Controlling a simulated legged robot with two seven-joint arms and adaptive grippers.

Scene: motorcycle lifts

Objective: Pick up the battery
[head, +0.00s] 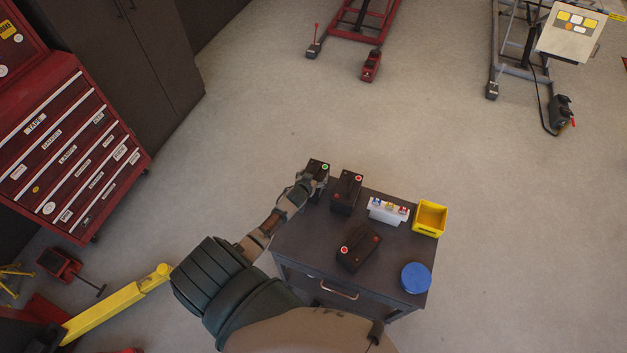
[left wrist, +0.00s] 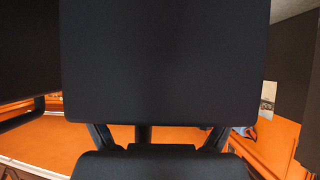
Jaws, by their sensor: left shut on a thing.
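A black battery (head: 319,167) with a green-marked terminal is at the back left corner of the small dark cart (head: 300,239). My left gripper (head: 311,183) is shut on this battery and covers part of it. In the left wrist view the dark face of the battery (left wrist: 165,60) fills the middle, right in front of my left gripper (left wrist: 155,137). I cannot tell whether the battery is clear of the cart top. A second black battery (head: 346,192) and a third (head: 358,248), both with red marks, stand on the cart. My right gripper is not in view.
The cart also carries a white holder (head: 388,211) with coloured items, a yellow bin (head: 430,217) and a blue round object (head: 416,278). A red tool chest (head: 65,150) stands at the left.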

